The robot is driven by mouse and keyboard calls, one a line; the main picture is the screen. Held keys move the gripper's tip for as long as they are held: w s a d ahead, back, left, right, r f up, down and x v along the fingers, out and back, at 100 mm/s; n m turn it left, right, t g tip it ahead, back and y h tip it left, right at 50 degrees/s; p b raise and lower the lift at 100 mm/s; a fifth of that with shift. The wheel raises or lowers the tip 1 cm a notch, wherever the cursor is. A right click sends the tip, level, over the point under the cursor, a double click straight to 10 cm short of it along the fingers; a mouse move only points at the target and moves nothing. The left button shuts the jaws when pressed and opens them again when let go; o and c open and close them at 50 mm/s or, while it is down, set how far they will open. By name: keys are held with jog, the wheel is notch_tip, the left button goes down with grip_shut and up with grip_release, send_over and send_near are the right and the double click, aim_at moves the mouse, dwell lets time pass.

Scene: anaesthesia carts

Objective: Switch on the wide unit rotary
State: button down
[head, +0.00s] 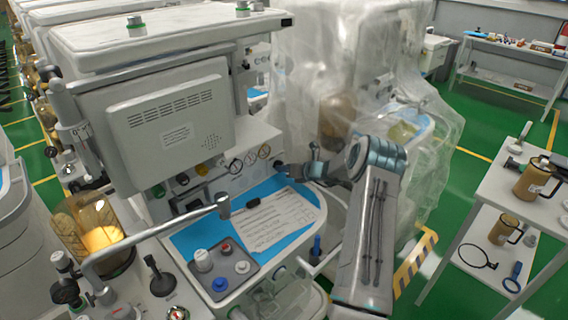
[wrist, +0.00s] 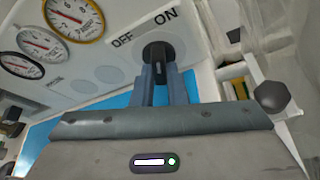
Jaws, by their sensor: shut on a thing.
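The wide unit (head: 165,120) is the large pale anaesthesia cart with a blue worktop, left of centre in the head view. Its rotary (wrist: 157,50) is a dark round knob on the pale panel in the wrist view, with the labels OFF to its upper left and ON above it. My gripper (wrist: 158,74) is shut on the knob's grip, with one finger on each side. The grip looks close to upright in the picture; its exact setting is hard to tell. In the head view my gripper (head: 292,170) reaches the panel's right end and hides the rotary.
Several round gauges (wrist: 40,45) sit left of the rotary. A plastic-draped unit (head: 310,70) stands close behind. A white side table (head: 500,190) with brown jugs is at the right, beyond green floor.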

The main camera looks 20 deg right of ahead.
jog(key=shift+m+y+p, duration=0.35)
jog(key=shift+m+y, duration=0.05)
jog(key=shift+m, duration=0.3)
jog(key=shift+f, duration=0.1)
jog(key=c, duration=1.4)
grip_release()
jog(key=shift+c, duration=0.2)
jog(key=shift+s+d, duration=0.1)
jog(key=b+v, duration=0.2)
jog(key=v, duration=1.1)
jog(key=shift+s+d+r, duration=0.2)
jog(key=shift+r, duration=0.05)
